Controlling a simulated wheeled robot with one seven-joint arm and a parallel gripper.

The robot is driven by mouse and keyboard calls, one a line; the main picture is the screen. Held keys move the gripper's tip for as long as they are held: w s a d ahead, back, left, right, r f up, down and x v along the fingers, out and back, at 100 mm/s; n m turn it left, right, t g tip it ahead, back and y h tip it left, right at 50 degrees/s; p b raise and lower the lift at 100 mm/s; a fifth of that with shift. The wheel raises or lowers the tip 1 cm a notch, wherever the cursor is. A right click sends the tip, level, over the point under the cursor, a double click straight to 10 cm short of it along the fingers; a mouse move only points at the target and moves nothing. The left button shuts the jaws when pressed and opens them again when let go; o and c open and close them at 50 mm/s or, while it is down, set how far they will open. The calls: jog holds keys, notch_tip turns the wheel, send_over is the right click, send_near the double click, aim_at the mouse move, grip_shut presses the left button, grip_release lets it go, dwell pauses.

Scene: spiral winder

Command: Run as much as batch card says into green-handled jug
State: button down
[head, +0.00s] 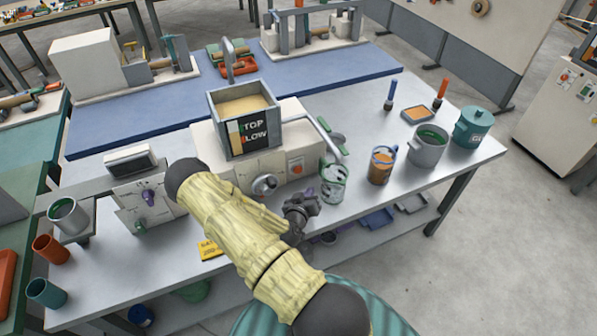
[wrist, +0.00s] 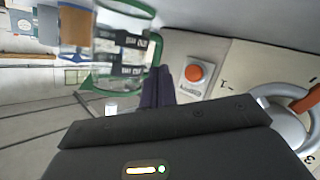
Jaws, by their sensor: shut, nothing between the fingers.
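The clear green-handled jug (head: 333,185) stands on the bench at the right front of the dispensing machine (head: 225,168). In the wrist view the jug (wrist: 122,45) shows its green handle and dark marked bands; I cannot read its level. The machine's hopper (head: 243,110) holds tan material. Its front has a dial (head: 264,185) and a red button (head: 296,168), which also shows in the wrist view (wrist: 194,73). A yellow card (head: 208,249), its writing too small to read, lies left of my arm. My gripper (head: 312,195) is shut and empty, close to the jug; contact is unclear.
An orange-filled jug (head: 381,165), a steel pot (head: 428,145) and a teal lidded pot (head: 472,127) stand to the right. The bench's right front is clear.

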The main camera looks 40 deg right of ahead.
aim_at(301, 168)
jog(key=shift+w+d+b, duration=0.25)
jog(key=shift+w, duration=0.8)
jog(key=shift+w+d+b, duration=0.25)
jog(key=shift+w, duration=0.8)
jog(key=shift+w+d+b, duration=0.25)
jog(key=shift+w, duration=0.8)
jog(key=shift+w, duration=0.1)
jog(key=shift+w+d+b, duration=0.1)
jog(key=shift+w+b, duration=0.15)
jog(key=shift+b, duration=0.05)
jog(key=shift+w+d+r+b, duration=0.1)
jog(key=shift+w+r+b, duration=0.25)
jog(key=shift+w+r, duration=0.25)
dwell(0.9)
jog(key=shift+s+f, duration=0.1)
jog(key=shift+f, duration=0.05)
dwell(2.5)
jog(key=shift+s+f, duration=0.1)
jog(key=shift+f, duration=0.05)
